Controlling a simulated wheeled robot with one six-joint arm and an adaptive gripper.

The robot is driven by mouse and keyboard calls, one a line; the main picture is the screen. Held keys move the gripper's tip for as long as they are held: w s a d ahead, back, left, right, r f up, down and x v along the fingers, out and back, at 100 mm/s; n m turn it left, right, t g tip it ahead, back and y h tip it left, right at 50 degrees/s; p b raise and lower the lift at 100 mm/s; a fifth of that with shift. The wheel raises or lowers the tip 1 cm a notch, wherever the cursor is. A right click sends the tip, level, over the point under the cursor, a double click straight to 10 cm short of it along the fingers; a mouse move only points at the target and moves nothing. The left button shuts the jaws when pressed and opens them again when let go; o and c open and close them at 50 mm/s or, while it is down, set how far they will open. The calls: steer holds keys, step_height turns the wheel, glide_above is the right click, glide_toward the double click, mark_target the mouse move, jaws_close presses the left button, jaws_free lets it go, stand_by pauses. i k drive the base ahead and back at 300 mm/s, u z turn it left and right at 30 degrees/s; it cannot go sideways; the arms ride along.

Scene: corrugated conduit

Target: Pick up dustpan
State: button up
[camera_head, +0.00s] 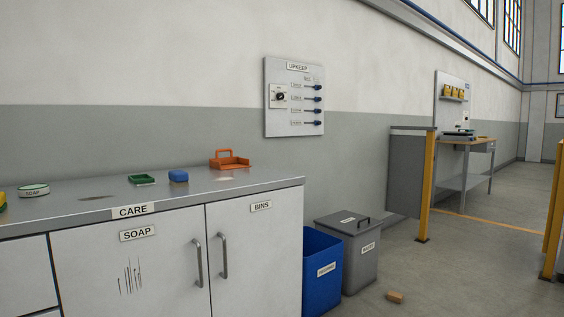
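An orange dustpan (231,162), a shallow pan with a raised loop handle, sits on the grey countertop (97,208) near its right back end. It looks upright and nothing covers it. My gripper is not in view, so its state and distance from the dustpan do not show.
Left of the dustpan are a blue block (178,176), a green tray (141,179) and a soap tin (33,190). Cabinet doors with handles (198,263) front the counter. A blue bin (322,271) and grey waste bin (347,253) stand right. A small brown block (395,297) lies on the floor.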

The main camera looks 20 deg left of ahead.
mark_target(231, 163)
steer(key=z, duration=0.15)
steer(key=i, duration=0.8)
steer(key=u, duration=0.75)
steer(key=i, duration=0.7)
steer(key=u, duration=0.8)
